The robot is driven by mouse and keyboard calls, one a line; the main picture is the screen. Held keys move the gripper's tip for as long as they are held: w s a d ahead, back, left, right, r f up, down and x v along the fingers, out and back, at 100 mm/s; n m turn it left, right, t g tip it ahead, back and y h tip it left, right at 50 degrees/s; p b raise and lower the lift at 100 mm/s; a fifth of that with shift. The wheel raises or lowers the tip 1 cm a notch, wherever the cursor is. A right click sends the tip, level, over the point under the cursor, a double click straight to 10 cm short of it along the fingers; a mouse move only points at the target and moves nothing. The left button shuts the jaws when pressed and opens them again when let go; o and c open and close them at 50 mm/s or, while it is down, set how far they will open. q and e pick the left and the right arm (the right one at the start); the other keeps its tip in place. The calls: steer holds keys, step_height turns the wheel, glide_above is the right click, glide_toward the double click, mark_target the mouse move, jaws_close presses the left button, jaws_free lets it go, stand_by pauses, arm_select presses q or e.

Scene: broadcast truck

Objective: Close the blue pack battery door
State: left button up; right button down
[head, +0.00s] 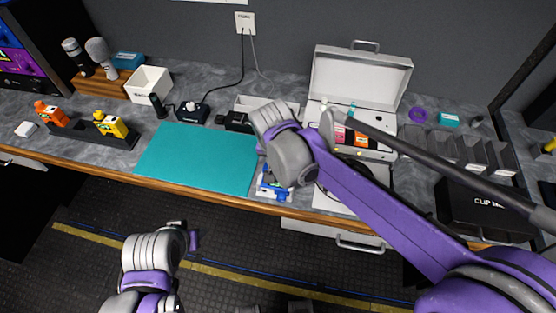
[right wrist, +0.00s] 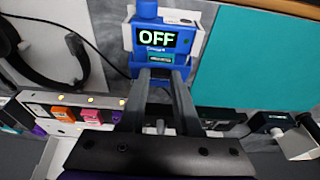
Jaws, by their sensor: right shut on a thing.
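The blue pack (right wrist: 146,62) shows in the right wrist view with a lit screen reading OFF and a round blue knob on top. It also shows in the head view (head: 270,193), partly hidden by my right arm. My right gripper (right wrist: 163,76) has its fingers at the pack's lower end and is shut on a blue part there, which looks like the battery door. The fingers hide most of that part, so the door's angle cannot be told.
A teal mat (head: 195,160) lies left of the pack. An open white case (head: 360,85) with colored modules stands behind it. Headphones (right wrist: 45,40) rest beside the pack. A black case (head: 485,210) is at the right.

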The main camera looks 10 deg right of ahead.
stand_by(0.3)
steer(key=c, duration=0.6)
jaws_free()
steer(key=v, duration=1)
steer(key=shift+r+p, duration=0.35)
steer(key=shift+r, duration=0.05)
steer(key=shift+s, duration=0.1)
steer(key=shift+c, duration=0.3)
